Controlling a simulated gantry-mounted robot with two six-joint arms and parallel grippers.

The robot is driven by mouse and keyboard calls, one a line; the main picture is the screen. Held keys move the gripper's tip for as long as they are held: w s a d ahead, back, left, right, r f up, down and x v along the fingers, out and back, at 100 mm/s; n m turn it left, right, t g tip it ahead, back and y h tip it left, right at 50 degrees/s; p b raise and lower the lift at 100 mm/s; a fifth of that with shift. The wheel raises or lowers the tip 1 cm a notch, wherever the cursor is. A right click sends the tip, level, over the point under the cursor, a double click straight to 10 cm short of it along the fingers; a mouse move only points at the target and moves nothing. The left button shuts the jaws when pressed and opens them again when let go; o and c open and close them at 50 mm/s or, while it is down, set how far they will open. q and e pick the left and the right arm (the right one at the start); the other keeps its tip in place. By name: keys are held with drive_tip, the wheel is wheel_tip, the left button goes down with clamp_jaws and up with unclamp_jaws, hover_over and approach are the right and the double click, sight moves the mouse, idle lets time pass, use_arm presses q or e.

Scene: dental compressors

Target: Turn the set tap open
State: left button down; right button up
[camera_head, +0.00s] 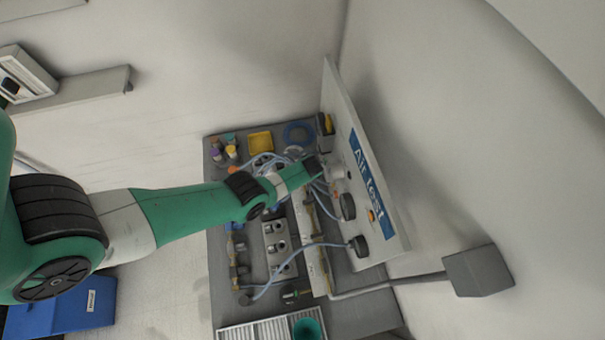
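An upright light panel (395,205) with a blue "Air test" label (366,180) stands at the right of the bench. Two dark round parts (348,207) (359,246) sit on its face, with a small orange part (371,216) beside them. I cannot tell which small part is the set tap. My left arm reaches in from the left, and its dark gripper (313,167) is close to the panel's upper left face, by a pale fitting (338,172). Its fingertips are too small and hidden to tell open from shut, or touching from apart. My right gripper is not seen.
The grey bench (375,315) holds blue hoses (288,262), a metal block with fittings (276,245), a yellow tray (260,142) and small coloured bottles (230,147). A ribbed light tray (250,333) lies at the front. A grey box (478,271) stands right of the panel.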

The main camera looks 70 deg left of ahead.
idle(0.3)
use_arm(q)
drive_tip(key=c, duration=0.8)
unclamp_jaws()
drive_tip(key=shift+c, duration=0.2)
